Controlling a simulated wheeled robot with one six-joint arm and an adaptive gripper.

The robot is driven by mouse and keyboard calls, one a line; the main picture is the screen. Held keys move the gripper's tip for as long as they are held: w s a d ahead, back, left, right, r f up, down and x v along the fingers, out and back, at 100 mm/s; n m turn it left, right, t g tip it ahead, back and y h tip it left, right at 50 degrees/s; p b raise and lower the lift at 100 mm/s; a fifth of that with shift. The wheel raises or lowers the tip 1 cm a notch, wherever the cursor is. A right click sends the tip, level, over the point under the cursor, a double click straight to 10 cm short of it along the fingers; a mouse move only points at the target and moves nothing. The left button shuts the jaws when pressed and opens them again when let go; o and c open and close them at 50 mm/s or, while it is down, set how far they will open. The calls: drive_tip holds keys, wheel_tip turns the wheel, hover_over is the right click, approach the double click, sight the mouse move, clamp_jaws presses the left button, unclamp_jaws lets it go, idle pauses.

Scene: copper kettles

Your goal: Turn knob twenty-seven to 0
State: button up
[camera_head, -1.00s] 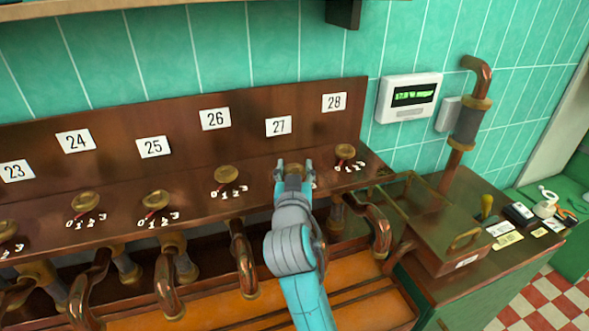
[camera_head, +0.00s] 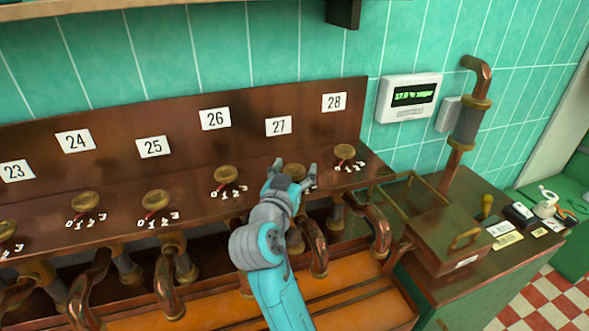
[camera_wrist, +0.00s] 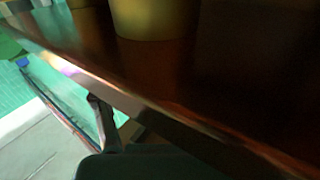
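Knob twenty-seven (camera_head: 294,171) is a brass knob on the sloping copper panel, below the white label 27 (camera_head: 278,126). My gripper (camera_head: 295,168) is at this knob, with one fingertip to its left and one to its right. The fingers are spread, and I cannot tell whether they touch the knob. The gripper and wrist hide the knob's pointer and number scale. In the wrist view a large blurred brass cylinder (camera_wrist: 155,18), probably a knob, stands at the top on the dark copper surface.
Knob twenty-six (camera_head: 227,174) stands to the left and knob twenty-eight (camera_head: 345,151) to the right, both close to my gripper. Copper pipes (camera_head: 314,247) curve below the panel edge. A copper box (camera_head: 446,240) and a wall display (camera_head: 409,97) are at the right.

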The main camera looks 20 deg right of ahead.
drive_tip(key=shift+a, duration=0.1)
drive_tip(key=v, duration=0.7)
drive_tip(key=shift+s, duration=0.2)
idle(0.5)
